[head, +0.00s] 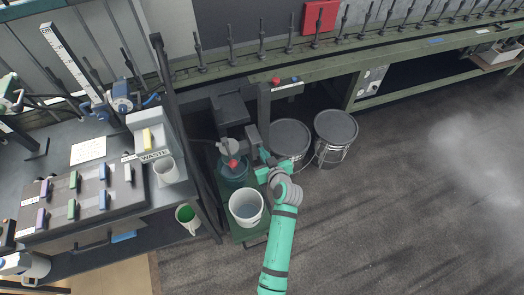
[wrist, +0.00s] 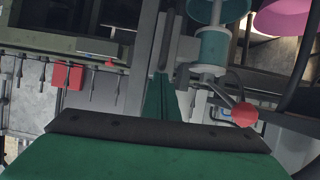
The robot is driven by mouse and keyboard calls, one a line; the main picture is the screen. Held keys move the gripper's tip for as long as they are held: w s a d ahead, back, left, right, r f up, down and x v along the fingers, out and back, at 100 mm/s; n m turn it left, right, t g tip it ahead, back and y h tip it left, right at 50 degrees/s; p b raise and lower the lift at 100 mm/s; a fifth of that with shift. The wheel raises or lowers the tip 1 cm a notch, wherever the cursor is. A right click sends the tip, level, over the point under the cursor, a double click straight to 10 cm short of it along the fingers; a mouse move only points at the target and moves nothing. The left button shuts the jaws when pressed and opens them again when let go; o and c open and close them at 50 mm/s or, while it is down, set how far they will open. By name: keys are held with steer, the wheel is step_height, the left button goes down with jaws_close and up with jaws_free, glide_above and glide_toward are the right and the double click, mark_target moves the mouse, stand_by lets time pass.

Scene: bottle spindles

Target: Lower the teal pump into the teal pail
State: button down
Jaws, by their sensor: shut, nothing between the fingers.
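The teal pump (wrist: 213,47) shows in the wrist view as a teal and grey cylinder with a lever ending in a red knob (wrist: 244,114). In the head view the same red knob (head: 233,163) sits over the dark teal pail (head: 235,180), and the pump's parts hide much of the pail. My gripper (head: 262,163) is just right of the pump and pail, beside a dark upright. It is shut and empty. Whether it touches anything there is unclear. A teal rounded thing (wrist: 205,10) is cut off at the wrist view's top edge.
A white pail (head: 246,208) stands in front of the teal pail on a green stand (head: 240,236). Two dark lidded drums (head: 335,135) stand to the right. A dark post (head: 182,130) and a cluttered bench flank the left. Open floor lies right.

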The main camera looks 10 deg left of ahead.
steer(key=shift+s+f, duration=0.15)
steer(key=shift+f, duration=0.35)
steer(key=s+d+r, duration=0.3)
steer(key=s+r, duration=0.4)
steer(key=r, duration=0.2)
steer(key=shift+d, duration=0.25)
steer(key=shift+s+r, duration=0.1)
